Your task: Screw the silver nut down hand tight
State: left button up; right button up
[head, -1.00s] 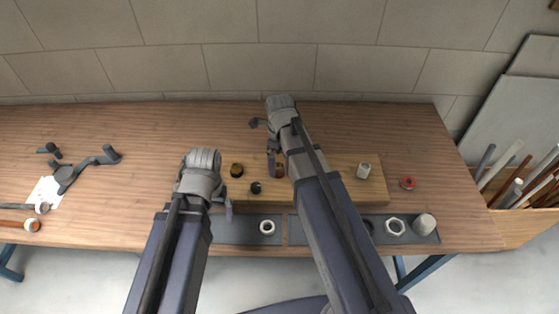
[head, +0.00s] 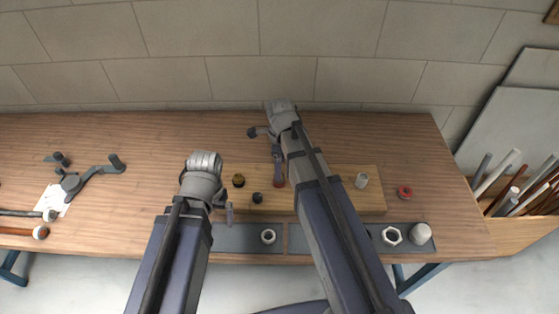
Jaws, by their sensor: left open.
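A silver hex nut (head: 391,236) lies in the right part of the dark tray at the table's front edge. A smaller pale nut or ring (head: 268,237) lies in the left part of the tray. My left gripper (head: 229,209) is open and empty, low at the left end of the wooden board (head: 325,199). My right gripper (head: 268,155) hangs over the back of the board, one finger beside a reddish-brown fitting (head: 279,182). Its arm hides part of the board and tray. Whether its jaws are closed is unclear.
The board also bears a brass fitting (head: 238,181), a black fitting (head: 257,198) and a pale fitting (head: 361,180). A red ring (head: 405,192) lies to the right. A pale cap (head: 420,234) is in the tray.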

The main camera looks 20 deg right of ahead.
jog(key=n, duration=0.2)
jog(key=r+n, duration=0.1)
jog(key=n, duration=0.2)
jog(key=shift+p, duration=0.3)
jog(key=n, duration=0.5)
jog(key=shift+a+r+n+p, duration=0.1)
jog(key=shift+r+n+p, duration=0.15)
jog(key=shift+n+p, duration=0.05)
jog(key=n, duration=0.4)
jog(key=shift+r+n, duration=0.25)
jog(key=shift+n, duration=0.05)
jog(key=n+p, duration=0.1)
jog(key=n, duration=0.4)
jog(key=shift+r, duration=0.2)
pick_arm(q)
notch_tip(320, 180, up, 2)
jog(key=shift+s+a+r, duration=0.1)
jog(key=shift+r, duration=0.05)
pick_arm(e)
jog(key=shift+f, duration=0.1)
pick_arm(q)
notch_tip(320, 180, down, 8)
jog(key=b, duration=0.8)
pick_arm(e)
notch_tip(320, 180, down, 8)
jog(key=shift+r, duration=0.1)
pick_arm(q)
jog(key=shift+r, duration=0.1)
pick_arm(e)
jog(key=shift+r, duration=0.1)
